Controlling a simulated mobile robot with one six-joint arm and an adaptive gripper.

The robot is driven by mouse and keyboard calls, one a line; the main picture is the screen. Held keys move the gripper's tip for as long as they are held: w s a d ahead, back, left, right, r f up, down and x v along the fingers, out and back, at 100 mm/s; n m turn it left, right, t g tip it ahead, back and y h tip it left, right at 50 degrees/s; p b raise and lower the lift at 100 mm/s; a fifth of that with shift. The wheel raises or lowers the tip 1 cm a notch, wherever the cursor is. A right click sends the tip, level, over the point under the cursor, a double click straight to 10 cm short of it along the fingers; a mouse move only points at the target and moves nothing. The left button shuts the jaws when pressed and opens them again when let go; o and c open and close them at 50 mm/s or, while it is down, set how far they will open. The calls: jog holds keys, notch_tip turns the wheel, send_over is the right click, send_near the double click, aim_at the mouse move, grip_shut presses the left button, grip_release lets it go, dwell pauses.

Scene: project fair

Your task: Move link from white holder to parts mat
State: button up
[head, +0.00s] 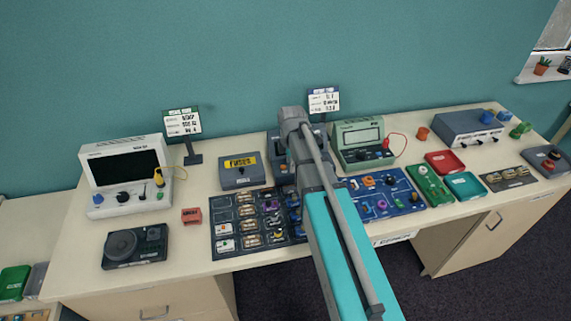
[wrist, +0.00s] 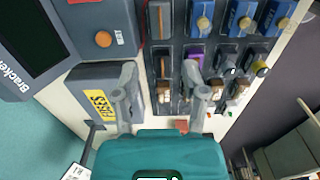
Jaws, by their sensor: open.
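My gripper (wrist: 164,98) is open and empty, its two fingers apart above the desk in the wrist view. The fingers reach over the fuses box (wrist: 100,98) and the edge of a dark board (wrist: 176,72) with rows of small parts. This board also shows in the head view (head: 231,234), partly behind my arm. A blue mat (head: 404,207) with several small coloured parts lies right of my arm. I cannot tell which small part is the link or which holder is the white one. My arm hides my gripper in the head view.
A white oscilloscope (head: 126,172) and a dark turntable-like device (head: 135,246) stand left. A green meter (head: 361,142), red tray (head: 445,163) and teal tray (head: 465,185) are right. Sign stands (head: 183,124) rise at the back. Bare desk shows at front left.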

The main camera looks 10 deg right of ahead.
dwell(0.3)
jog(key=s+a+m, duration=0.2)
jog(key=s+m, duration=1.4)
jog(key=m, duration=0.2)
